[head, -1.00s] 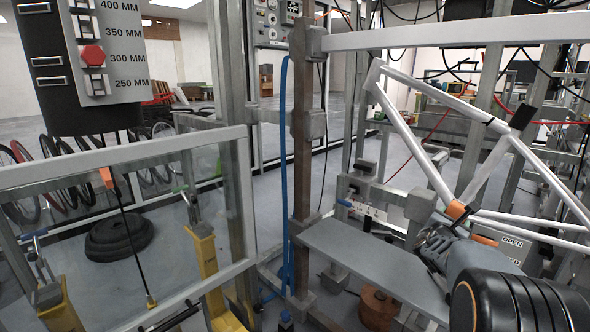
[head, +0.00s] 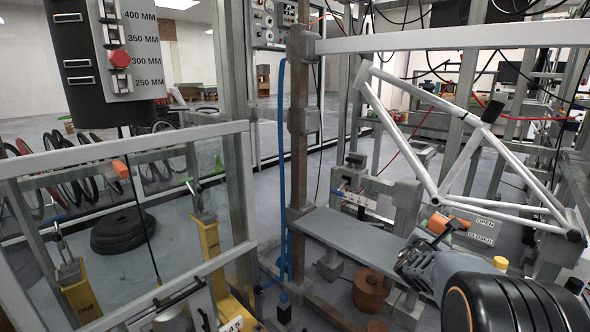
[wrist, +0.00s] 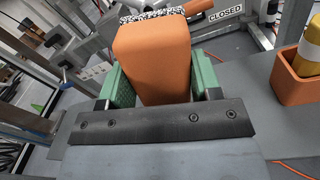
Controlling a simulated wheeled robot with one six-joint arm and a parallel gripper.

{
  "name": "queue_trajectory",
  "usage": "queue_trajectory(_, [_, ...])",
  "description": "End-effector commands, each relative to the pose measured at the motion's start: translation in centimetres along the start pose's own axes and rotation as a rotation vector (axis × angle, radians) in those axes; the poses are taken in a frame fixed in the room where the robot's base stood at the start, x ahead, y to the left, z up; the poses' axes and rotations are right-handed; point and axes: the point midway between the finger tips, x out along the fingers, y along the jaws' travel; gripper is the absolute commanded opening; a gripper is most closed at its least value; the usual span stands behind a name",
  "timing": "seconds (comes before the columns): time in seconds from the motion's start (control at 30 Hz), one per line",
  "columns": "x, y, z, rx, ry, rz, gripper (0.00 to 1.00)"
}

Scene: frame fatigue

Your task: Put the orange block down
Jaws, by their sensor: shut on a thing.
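The orange block (wrist: 152,58) fills the middle of the wrist view, upright between the two green finger pads of my gripper (wrist: 157,85). My gripper is shut on it. In the head view my gripper (head: 432,232) is at the lower right, with the orange block (head: 438,222) at its tip. The block is over or near the right part of the grey shelf (head: 345,235). I cannot tell whether its underside touches anything.
An orange holder (wrist: 297,85) with a yellow thing in it stands at the right in the wrist view. A white bicycle frame (head: 440,170) is clamped just behind my gripper, near an OPEN/CLOSED sign (head: 481,231). The grey shelf's left part is bare. A glazed guard (head: 150,200) stands at left.

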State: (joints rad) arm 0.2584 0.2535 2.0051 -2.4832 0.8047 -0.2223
Motion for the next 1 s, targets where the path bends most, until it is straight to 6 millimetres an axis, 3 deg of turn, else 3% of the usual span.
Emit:
queue_trajectory(0.17, [-4.1, 1.0, -4.1, -0.002, 0.015, 0.041, 0.39])
queue_trajectory(0.4, [-12.2, 3.0, -12.1, -0.006, 0.041, 0.124, 0.39])
queue_trajectory(0.63, [-17.9, 4.3, -17.7, -0.005, 0.052, 0.179, 0.39])
queue_trajectory(0.87, [-21.6, 5.2, -21.3, -0.003, 0.060, 0.214, 0.39])
queue_trajectory(1.0, [-21.2, 5.8, -18.5, 0.004, 0.056, 0.212, 0.39])
